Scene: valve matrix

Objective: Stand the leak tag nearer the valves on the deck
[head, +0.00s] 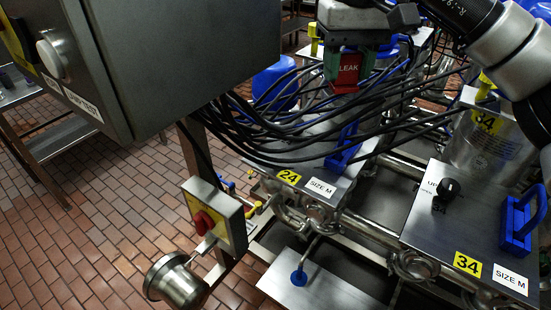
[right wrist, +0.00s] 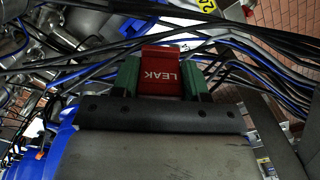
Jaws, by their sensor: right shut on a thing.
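A red leak tag (head: 348,72) with white LEAK lettering is held between the green fingers of my right gripper (head: 347,62), at the upper middle of the head view. In the right wrist view the tag (right wrist: 161,72) sits between both fingers, its lettering upside down. My right gripper is shut on it. Black cables pass close around and below the tag. A flat metal plate (head: 275,283) with a blue-topped stem lies at the bottom; I cannot tell whether it is the deck. I see no second leak tag. My left gripper is out of view.
Valve block 24 (head: 345,186) and valve block 34 (head: 420,232) have blue handles. A grey cabinet (head: 190,60) fills the upper left. A red-and-yellow switch box (head: 214,216) stands left of block 24. Many black cables (head: 270,128) hang across the middle. Brick floor is open at left.

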